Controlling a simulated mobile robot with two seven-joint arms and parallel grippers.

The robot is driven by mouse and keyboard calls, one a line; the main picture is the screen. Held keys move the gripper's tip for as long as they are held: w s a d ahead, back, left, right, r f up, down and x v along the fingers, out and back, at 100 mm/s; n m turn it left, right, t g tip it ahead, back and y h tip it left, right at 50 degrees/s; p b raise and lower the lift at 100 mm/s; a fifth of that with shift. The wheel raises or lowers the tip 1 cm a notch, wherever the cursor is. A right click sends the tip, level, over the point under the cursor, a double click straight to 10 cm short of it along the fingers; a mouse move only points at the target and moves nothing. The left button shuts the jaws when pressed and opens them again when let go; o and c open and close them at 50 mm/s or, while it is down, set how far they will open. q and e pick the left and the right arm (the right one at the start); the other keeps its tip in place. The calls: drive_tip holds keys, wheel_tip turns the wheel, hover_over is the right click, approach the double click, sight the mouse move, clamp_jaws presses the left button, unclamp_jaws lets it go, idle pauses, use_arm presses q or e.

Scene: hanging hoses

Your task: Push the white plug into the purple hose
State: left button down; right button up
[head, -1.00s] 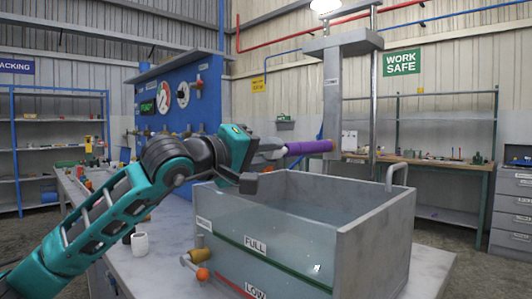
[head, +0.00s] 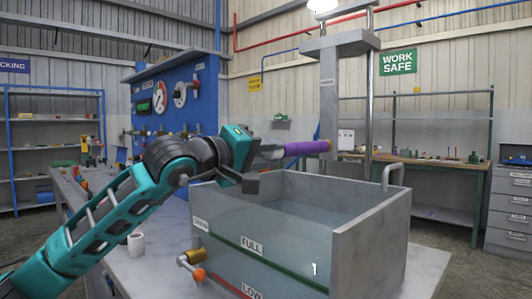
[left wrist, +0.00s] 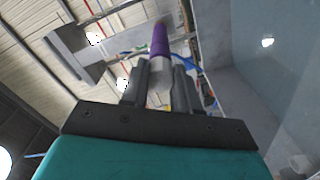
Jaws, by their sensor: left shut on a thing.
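The purple hose (head: 306,148) juts out sideways from the grey post above the tank, in the head view; its free end points left at my gripper. It also shows in the left wrist view (left wrist: 160,40). My left gripper (head: 268,152) is shut on the white plug (left wrist: 159,71), which shows between its fingers in the left wrist view. The plug is in line with the hose and meets its near end. The fingers partly hide the plug, so I cannot tell how deep it sits. My right gripper is not in view.
An open tank (head: 372,229) of water with FULL and LOW labels stands on the grey table below the hose. The post (head: 328,95) rises behind the hose end. A blue gauge panel (head: 203,97) stands behind my left arm. A small white cup (head: 136,243) is near the arm.

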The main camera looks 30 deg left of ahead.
use_arm(q)
drive_tip(key=shift+w, duration=0.2)
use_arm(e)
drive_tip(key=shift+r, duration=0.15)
use_arm(q)
drive_tip(key=c, duration=0.8)
unclamp_jaws()
drive_tip(key=shift+d, duration=0.1)
drive_tip(key=shift+b+v, duration=1.35)
drive_tip(key=shift+v, duration=5.05)
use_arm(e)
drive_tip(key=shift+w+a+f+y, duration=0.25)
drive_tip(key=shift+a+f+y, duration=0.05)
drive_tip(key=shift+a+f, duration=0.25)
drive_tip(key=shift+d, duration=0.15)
